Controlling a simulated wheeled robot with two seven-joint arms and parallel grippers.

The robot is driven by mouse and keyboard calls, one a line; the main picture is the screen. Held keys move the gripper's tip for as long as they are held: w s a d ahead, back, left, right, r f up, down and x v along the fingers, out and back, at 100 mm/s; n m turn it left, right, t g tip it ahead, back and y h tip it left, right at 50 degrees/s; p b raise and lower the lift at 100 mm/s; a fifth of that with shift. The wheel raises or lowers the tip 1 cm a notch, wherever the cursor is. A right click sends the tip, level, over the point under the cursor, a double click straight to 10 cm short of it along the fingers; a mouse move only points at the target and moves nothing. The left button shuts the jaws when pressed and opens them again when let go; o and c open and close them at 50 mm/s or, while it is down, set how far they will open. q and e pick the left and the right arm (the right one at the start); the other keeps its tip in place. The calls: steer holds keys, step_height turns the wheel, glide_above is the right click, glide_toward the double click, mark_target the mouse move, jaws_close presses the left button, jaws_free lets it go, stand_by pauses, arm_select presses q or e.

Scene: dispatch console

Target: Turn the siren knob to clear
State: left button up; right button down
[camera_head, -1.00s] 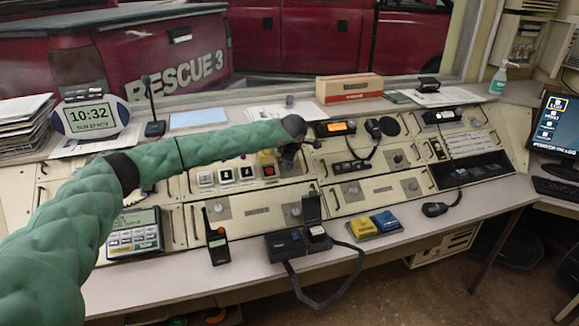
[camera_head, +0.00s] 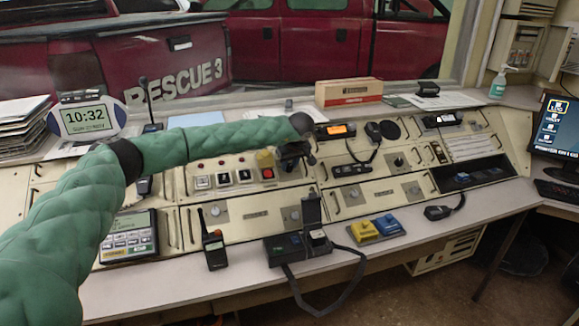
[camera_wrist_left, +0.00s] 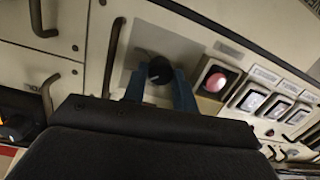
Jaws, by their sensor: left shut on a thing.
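A dark round knob (camera_wrist_left: 158,70) with a light pointer mark sits on a grey plate in the left wrist view. My left gripper (camera_wrist_left: 159,90) has its two blue fingers on either side of the knob and is shut on it. In the head view my left gripper (camera_head: 291,164) is at the upper console panel, just right of the red button (camera_head: 268,173). The gripper and wrist hide the knob there. The red button also shows in the left wrist view (camera_wrist_left: 214,80). Any label at the knob is not readable. My right gripper is not in view.
A radio with an orange display (camera_head: 336,131) is to the right. A handheld radio (camera_head: 214,248) and a black box with an open lid (camera_head: 298,243) stand in front.

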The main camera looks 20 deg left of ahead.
arm_select(q)
steer(key=shift+d+m, duration=0.1)
steer(key=shift+m, duration=0.9)
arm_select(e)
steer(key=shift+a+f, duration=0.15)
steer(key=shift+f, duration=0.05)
arm_select(q)
steer(key=o, duration=1)
steer(key=shift+s+d+r, duration=0.15)
steer(key=shift+r, duration=0.35)
steer(key=b+v, duration=0.1)
steer(key=v, duration=0.5)
steer(key=shift+s+d+r, duration=0.1)
steer(key=shift+d+r, duration=0.1)
steer(key=shift+r, duration=0.05)
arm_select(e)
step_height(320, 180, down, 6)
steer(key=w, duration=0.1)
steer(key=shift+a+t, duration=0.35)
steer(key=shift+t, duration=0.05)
